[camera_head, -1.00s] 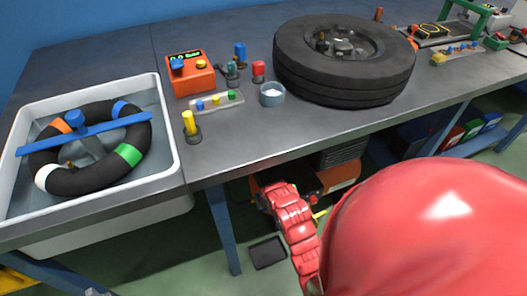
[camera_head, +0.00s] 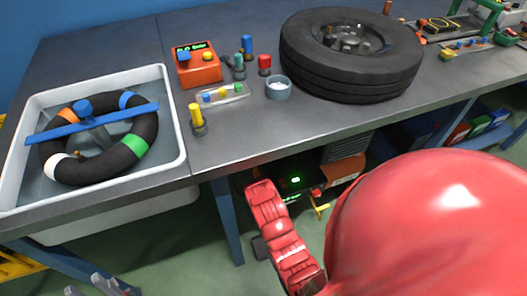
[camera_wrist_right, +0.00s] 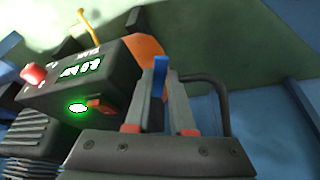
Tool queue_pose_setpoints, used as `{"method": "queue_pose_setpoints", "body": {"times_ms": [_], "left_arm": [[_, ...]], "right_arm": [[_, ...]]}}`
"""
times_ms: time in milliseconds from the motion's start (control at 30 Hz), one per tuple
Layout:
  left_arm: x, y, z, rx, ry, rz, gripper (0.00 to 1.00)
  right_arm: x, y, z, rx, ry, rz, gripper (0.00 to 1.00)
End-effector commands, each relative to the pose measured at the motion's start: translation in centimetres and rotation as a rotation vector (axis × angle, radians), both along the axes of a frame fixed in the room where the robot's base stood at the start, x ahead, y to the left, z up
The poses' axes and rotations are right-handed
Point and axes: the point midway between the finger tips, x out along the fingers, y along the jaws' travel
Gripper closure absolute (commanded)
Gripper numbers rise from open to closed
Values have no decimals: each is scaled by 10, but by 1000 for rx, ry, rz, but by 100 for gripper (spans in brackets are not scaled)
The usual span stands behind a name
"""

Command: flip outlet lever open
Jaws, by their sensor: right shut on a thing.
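In the right wrist view a black unit (camera_wrist_right: 75,80) with a lit green display, a glowing green button (camera_wrist_right: 78,107) and an orange part behind it stands at left. My right gripper (camera_wrist_right: 160,78) is shut, its tips closed on a small blue lever-like piece (camera_wrist_right: 160,65). Most of that piece is hidden between the fingers, so I cannot tell its angle. In the head view the unit (camera_head: 297,190) shows under the bench; my red right arm hides part of it and the right gripper. My left gripper (camera_head: 100,286) shows at the bottom left edge, its fingers apart and empty.
A blue bench leg (camera_head: 227,220) stands left of my right arm. A black hose (camera_wrist_right: 215,90) curves beside the gripper.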

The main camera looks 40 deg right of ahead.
Motion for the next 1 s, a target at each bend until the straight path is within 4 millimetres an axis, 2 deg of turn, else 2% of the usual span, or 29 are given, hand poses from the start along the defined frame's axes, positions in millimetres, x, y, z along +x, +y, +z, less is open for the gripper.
{"method": "queue_pose_setpoints", "body": {"times_ms": [300,733,767,800,1000], "left_arm": [[0,0,-4,0,0,0,60],[0,0,-4,0,0,0,60],[0,0,-4,0,0,0,60],[0,0,-4,0,0,0,60],[0,0,-4,0,0,0,60]], "right_arm": [[3,5,-1,1,3,-99,100],[3,5,-1,2,4,-110,100],[3,5,-1,2,4,-110,75],[3,5,-1,2,4,-110,67],[4,5,-1,1,2,-108,65]]}}
